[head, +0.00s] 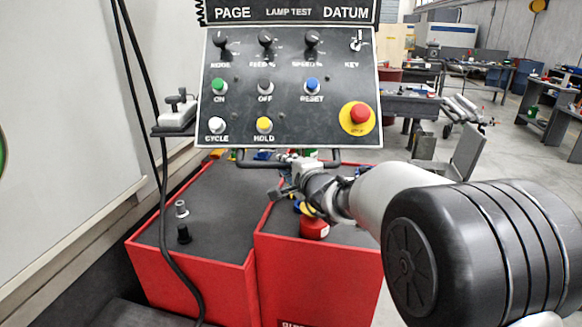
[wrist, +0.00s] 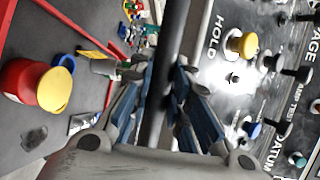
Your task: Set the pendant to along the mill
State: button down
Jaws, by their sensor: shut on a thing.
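The pendant is a grey control panel (head: 290,105) in the upper middle of the head view, its face toward me. It has labelled knobs, coloured buttons, a key switch and a red stop button on a yellow ring. A dark bar handle (head: 247,163) runs along its lower edge. My gripper (head: 282,172) is at this handle, below the panel. In the wrist view the dark handle (wrist: 178,35) runs between my blue-padded fingers (wrist: 170,90), which are shut on it. The panel face (wrist: 260,75) is on the right there, turned sideways.
Red cabinets with dark tops (head: 215,215) stand below the pendant, bearing small knobs and a red container (head: 314,226). A black cable (head: 165,215) hangs at the left beside a pale machine wall (head: 60,120). Benches and open floor lie at the right.

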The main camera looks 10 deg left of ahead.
jog(key=shift+s+a, duration=0.1)
jog(key=shift+a, duration=0.1)
jog(key=c, duration=1.8)
grip_release()
jog(key=shift+a+f, duration=0.1)
jog(key=shift+a, duration=0.1)
jog(key=shift+d, duration=0.2)
jog(key=shift+d, duration=0.1)
jog(key=shift+s+d+r, duration=0.2)
jog(key=shift+s, duration=0.1)
jog(key=v, duration=1.1)
jog(key=shift+c, duration=0.2)
